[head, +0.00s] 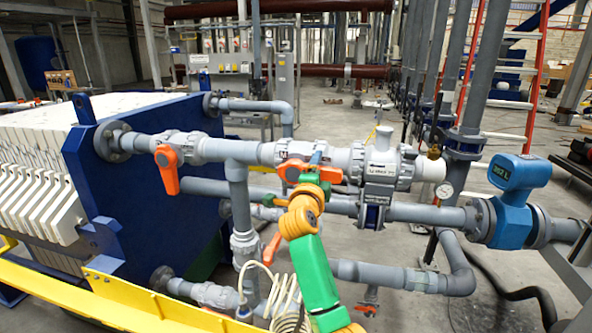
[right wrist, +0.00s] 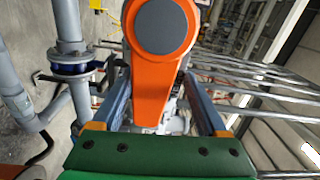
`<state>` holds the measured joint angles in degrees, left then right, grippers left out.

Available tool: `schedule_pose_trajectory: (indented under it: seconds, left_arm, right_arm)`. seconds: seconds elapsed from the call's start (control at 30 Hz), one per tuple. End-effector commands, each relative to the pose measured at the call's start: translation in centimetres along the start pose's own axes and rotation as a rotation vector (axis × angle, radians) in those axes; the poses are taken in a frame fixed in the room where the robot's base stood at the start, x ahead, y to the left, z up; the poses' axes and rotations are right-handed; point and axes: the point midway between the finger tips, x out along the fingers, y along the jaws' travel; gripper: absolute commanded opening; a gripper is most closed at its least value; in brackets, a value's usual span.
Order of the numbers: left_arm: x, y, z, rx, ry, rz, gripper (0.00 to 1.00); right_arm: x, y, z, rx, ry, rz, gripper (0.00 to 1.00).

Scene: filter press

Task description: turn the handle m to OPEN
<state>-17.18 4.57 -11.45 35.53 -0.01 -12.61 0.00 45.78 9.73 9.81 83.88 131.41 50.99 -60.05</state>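An orange valve handle (head: 292,171) sits on the upper grey pipe, left of the grey union fitting. In the right wrist view the handle (right wrist: 153,92) fills the space between my fingers, with its round grey-capped hub at the top. My right gripper (head: 317,160) is at this handle, its fingers (right wrist: 157,78) on either side of it. The fingers stand apart, and I see slivers of gap beside the handle. The letter m is not readable on any handle. My left gripper is not in view.
A second orange handle (head: 167,168) is on the same pipe to the left. Another orange handle (head: 272,248) hangs lower down. A blue flow meter (head: 515,190) is on the right. A yellow rail (head: 120,305) and a coiled white hose (head: 285,296) are in front.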

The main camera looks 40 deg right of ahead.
Motion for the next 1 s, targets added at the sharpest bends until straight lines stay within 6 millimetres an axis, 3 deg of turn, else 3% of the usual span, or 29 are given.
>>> schedule_pose_trajectory:
  seconds: [0.3,0.6,0.7,1.0]
  left_arm:
    - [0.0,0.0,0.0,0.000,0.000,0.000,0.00]
    - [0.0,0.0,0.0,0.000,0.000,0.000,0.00]
    - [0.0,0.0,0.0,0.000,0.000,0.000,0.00]
    - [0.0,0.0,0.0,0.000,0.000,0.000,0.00]
  right_arm:
    - [-0.3,0.3,0.1,0.000,0.000,0.008,0.85]
    - [-6.0,0.5,0.1,0.000,-0.001,0.012,0.85]
    - [-6.9,0.5,0.1,0.001,-0.001,0.013,0.85]
    - [-7.0,0.5,0.0,0.000,0.000,0.014,0.85]
